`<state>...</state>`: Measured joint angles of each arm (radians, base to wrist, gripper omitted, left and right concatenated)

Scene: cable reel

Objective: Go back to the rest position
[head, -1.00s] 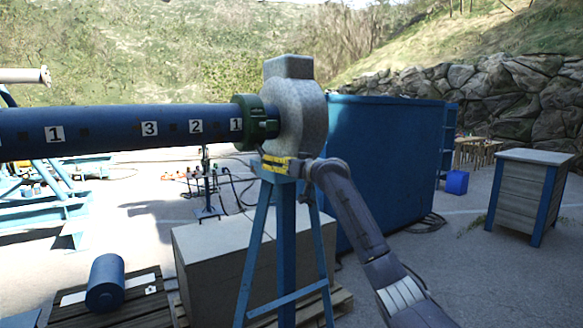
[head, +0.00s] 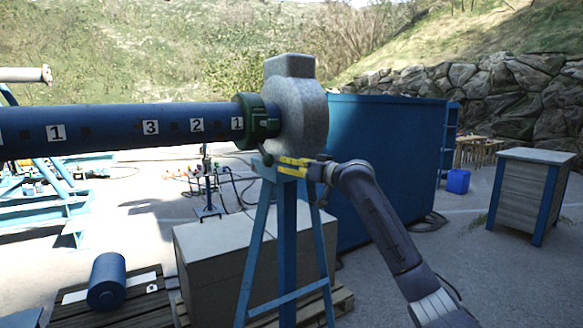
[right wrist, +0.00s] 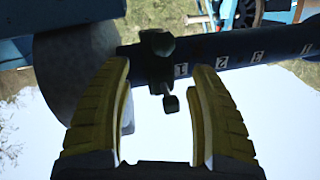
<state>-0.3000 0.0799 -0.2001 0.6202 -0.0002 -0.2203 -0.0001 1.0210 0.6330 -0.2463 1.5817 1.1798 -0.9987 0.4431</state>
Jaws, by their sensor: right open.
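My right gripper (head: 294,167) has yellow fingers and is just below the grey bearing block (head: 303,110) on the blue stand (head: 286,235). Its fingers are open with nothing between them, and they show the same in the right wrist view (right wrist: 160,120). In that view a dark bolt with a handle (right wrist: 168,100) on the green collar (head: 256,122) lies ahead of the fingers, apart from them. The blue numbered shaft (head: 110,127) runs left from the collar. My left gripper is not in any view.
A large blue container (head: 380,160) stands behind my right arm. A grey block (head: 215,260) on a pallet is behind the stand's legs. A blue roller (head: 106,283) lies on a pallet at lower left. A box (head: 530,195) stands at right, with open ground between.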

